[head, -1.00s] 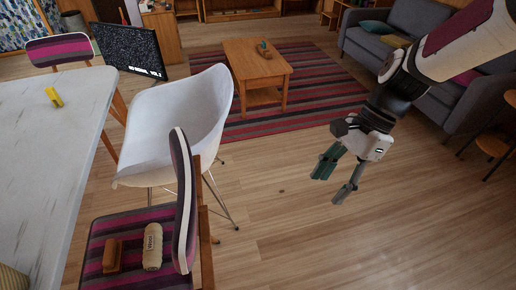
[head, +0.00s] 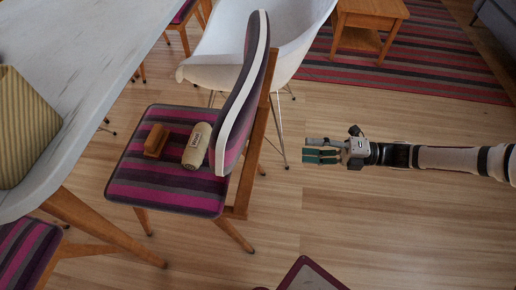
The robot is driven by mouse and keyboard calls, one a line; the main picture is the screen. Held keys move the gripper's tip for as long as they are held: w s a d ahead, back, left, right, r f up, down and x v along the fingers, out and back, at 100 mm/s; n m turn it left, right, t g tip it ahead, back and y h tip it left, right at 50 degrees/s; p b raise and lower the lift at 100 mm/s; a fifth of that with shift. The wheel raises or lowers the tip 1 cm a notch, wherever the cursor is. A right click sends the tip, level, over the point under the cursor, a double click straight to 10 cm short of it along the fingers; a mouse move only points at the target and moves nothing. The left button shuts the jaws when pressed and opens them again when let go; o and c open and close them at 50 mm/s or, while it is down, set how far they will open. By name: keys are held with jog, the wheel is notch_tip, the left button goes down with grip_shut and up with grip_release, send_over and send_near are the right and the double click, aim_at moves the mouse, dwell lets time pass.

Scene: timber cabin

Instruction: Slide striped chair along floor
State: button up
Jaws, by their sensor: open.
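The striped chair (head: 170,190) stands on the wooden floor beside the table, with a purple, pink and grey striped seat and a wooden frame. Its padded backrest (head: 240,95) is on the right side of the seat, facing my arm. A brown block (head: 156,140) and a beige cylinder (head: 196,147) with dark lettering lie on the seat. My gripper (head: 312,151) is open and empty, pointing left. In the picture it is to the right of the backrest, apart from it.
The white table (head: 75,75) is left of the chair and holds a ribbed beige object (head: 22,125). A white shell chair (head: 215,55) stands close behind the striped chair. Another striped chair (head: 22,250) is at the lower left. Floor (head: 400,220) to the right is open.

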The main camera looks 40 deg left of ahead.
jog(key=shift+m+y, duration=0.3)
jog(key=shift+m, duration=0.2)
jog(key=x, duration=1.1)
jog(key=f+p+x, duration=0.1)
jog(key=x, duration=0.4)
jog(key=shift+w+a, duration=0.1)
jog(key=shift+a, duration=0.3)
jog(key=shift+f, duration=0.1)
grip_shut()
